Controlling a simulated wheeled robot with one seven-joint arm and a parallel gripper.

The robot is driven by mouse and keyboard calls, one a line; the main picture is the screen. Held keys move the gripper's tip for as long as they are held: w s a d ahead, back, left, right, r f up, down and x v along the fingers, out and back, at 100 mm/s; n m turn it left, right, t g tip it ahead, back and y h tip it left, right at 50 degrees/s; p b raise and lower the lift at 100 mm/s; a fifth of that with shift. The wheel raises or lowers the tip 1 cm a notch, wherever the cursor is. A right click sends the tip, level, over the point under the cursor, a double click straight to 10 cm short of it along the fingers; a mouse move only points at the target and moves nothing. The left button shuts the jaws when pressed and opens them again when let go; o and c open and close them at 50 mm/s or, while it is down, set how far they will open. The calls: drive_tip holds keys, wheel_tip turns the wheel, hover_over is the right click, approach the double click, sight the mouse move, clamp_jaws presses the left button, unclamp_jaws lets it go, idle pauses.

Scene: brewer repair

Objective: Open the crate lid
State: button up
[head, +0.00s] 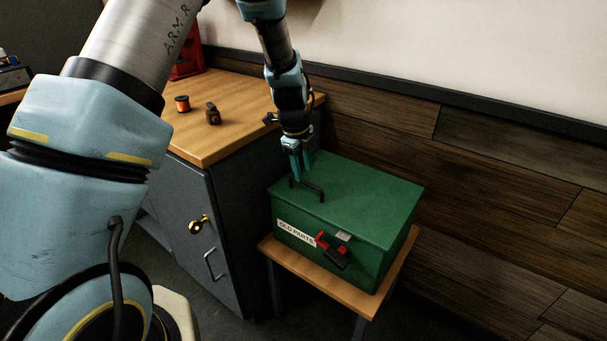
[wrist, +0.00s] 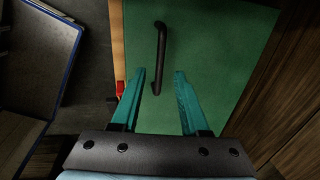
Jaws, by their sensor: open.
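The green crate (head: 385,238) stands on a small wooden stand, with an "OLD PARTS" label on its front. Its green lid (head: 365,198) is shut. A black bar handle (head: 312,190) is on the lid; it also shows in the wrist view (wrist: 160,55). A red and black latch (head: 332,250) hangs at the crate's front. My gripper (head: 301,180) is over the lid at the handle, fingers pointing down. In the wrist view my gripper (wrist: 160,75) is open, with the near end of the handle between or just beyond its fingertips. I cannot tell whether they touch.
The stand (head: 404,255) is barely wider than the crate. A grey cabinet (head: 190,185) with a wooden top stands to the left, holding an orange spool (head: 182,104) and a small brown object (head: 213,114). A wood-panelled wall (head: 480,190) is close behind the crate.

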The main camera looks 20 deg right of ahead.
sight(305, 182)
drive_tip(key=shift+w+d+f, duration=0.1)
drive_tip(key=shift+d+f, duration=0.05)
drive_tip(key=shift+f, duration=0.7)
drive_tip(key=shift+w+d+f, duration=0.1)
drive_tip(key=shift+d+f, duration=0.05)
drive_tip(key=shift+f, duration=0.7)
drive_tip(key=shift+s, duration=0.1)
clamp_jaws()
